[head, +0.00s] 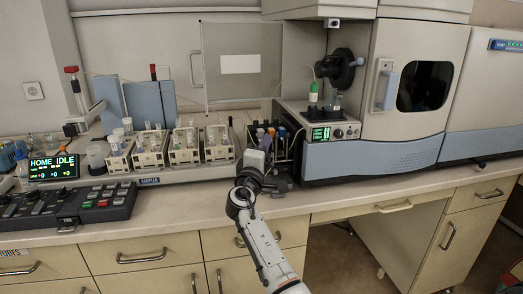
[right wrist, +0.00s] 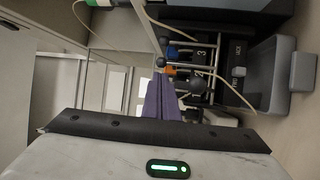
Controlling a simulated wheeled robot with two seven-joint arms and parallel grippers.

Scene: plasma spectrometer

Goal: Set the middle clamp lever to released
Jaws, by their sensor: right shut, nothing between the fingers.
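The tubing pump (head: 285,152) stands on the bench between the sample racks and the large instrument. In the right wrist view its dark block (right wrist: 230,62) shows several small levers with a blue knob (right wrist: 172,51), an orange knob (right wrist: 168,70) and a black knob (right wrist: 196,84). The orange one looks like the middle clamp lever. Its exact angle is hard to tell. My right gripper (head: 262,137) is at the pump's left side. Its purple fingers (right wrist: 163,98) are shut and empty, with tips close to the orange knob; contact is unclear. My left gripper is out of view.
Sample racks (head: 185,148) stand left of the pump, with a display (head: 54,167) and a keypad (head: 70,205) further left. The large instrument (head: 405,100) stands right. Thin tubes cross near the pump. The bench's front strip (head: 185,208) is clear.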

